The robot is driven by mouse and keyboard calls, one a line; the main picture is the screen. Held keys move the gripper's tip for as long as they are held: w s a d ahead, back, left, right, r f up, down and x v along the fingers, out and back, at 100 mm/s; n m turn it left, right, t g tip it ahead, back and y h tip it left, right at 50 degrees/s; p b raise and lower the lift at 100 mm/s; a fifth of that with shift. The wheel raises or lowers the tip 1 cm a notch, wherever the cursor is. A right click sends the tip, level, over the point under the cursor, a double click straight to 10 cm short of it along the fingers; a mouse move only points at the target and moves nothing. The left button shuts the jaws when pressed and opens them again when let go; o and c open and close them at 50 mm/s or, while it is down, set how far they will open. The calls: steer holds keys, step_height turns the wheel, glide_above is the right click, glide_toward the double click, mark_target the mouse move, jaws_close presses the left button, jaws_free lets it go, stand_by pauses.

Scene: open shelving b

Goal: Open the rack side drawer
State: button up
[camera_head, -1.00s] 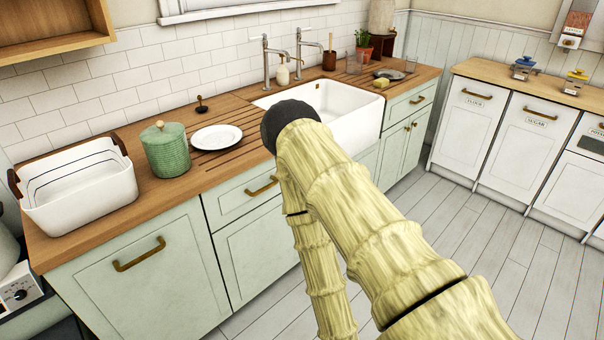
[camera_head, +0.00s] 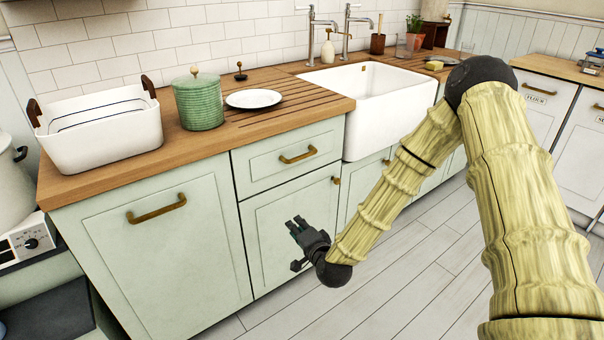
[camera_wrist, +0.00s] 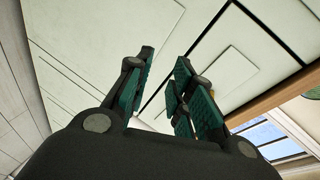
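A pale green drawer front (camera_head: 262,164) with a brass bar handle (camera_head: 298,154) sits under the wooden counter, below the draining grooves and left of the sink; it looks closed. A wide green front (camera_head: 160,262) with its own brass handle (camera_head: 157,209) is to its left and also looks closed. I cannot tell for certain which one the task names. My gripper (camera_head: 296,224) is in front of the cabinet door below the narrow drawer, lower than both handles. In the wrist view its fingers (camera_wrist: 165,57) are apart and empty, facing pale cabinet panels.
The counter (camera_head: 242,122) carries a white tub (camera_head: 105,140), a green lidded jar (camera_head: 199,104) and a white plate (camera_head: 253,98). The white sink (camera_head: 375,110) juts forward right of the drawer. Open plank floor (camera_head: 400,285) lies in front of the cabinets.

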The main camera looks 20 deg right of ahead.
mark_target(303, 156)
steer(key=w+d+r+m+t+h+b, duration=0.3)
steer(key=w+d+r+m+t+b, duration=0.35)
steer(key=r, duration=0.45)
steer(key=shift+g, duration=0.65)
steer(key=w, duration=0.4)
steer(key=w+r, duration=0.1)
steer(key=w, duration=0.3)
steer(key=w+r, duration=0.1)
steer(key=w, duration=0.3)
steer(key=shift+w+d, duration=0.15)
steer(key=shift+d, duration=0.25)
jaws_close()
steer(key=shift+a, duration=0.1)
